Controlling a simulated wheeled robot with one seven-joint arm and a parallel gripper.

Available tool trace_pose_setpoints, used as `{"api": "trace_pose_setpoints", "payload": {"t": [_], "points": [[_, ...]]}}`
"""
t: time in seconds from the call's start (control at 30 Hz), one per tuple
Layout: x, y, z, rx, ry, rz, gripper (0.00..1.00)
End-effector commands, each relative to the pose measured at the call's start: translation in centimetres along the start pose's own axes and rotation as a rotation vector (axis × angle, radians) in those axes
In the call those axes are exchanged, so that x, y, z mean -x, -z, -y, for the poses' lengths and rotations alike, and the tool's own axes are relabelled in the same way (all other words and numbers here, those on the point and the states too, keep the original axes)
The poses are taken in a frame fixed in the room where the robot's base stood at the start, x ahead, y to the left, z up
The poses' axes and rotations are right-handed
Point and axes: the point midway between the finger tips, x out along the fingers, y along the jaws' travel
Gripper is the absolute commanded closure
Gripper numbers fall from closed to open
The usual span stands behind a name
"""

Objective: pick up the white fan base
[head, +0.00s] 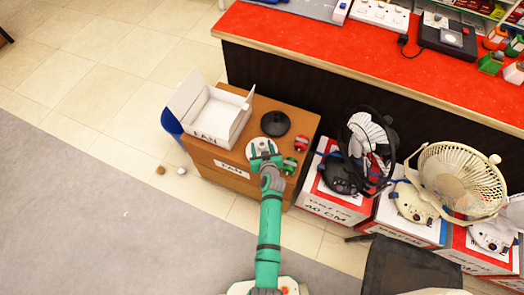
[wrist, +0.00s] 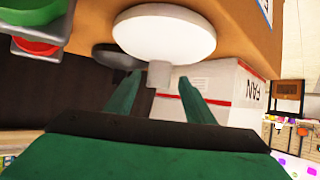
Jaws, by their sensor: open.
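The white fan base (head: 259,147) is a round white disc on top of the brown cardboard box, partly covered by my gripper in the head view. My gripper (wrist: 160,77) is open, with one green finger on each side of the stem and a visible gap to each. In the head view my gripper (head: 264,158) is at the near edge of the disc. Whether the fingers touch the base cannot be told.
The brown box (head: 217,175) also bears an open white FAN box (head: 225,118), a black round base (head: 275,123), and red (head: 301,143) and green (head: 290,165) items. Fans on cartons (head: 335,205) stand to the right. A red-topped counter (head: 300,38) is behind. Floor at left is mostly clear.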

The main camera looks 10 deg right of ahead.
Motion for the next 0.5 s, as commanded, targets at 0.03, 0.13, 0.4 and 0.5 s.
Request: {"api": "trace_pose_setpoints", "payload": {"t": [0.03,0.13,0.4,0.5], "points": [[-0.3,0.1,0.0,0.000,0.000,-0.001,0.51],[-1.3,-0.1,-0.1,-0.001,0.001,0.000,0.51],[-4.5,-0.2,-0.3,0.000,0.000,-0.001,0.51],[-5.0,-0.2,-0.3,0.000,0.000,-0.001,0.51]]}}
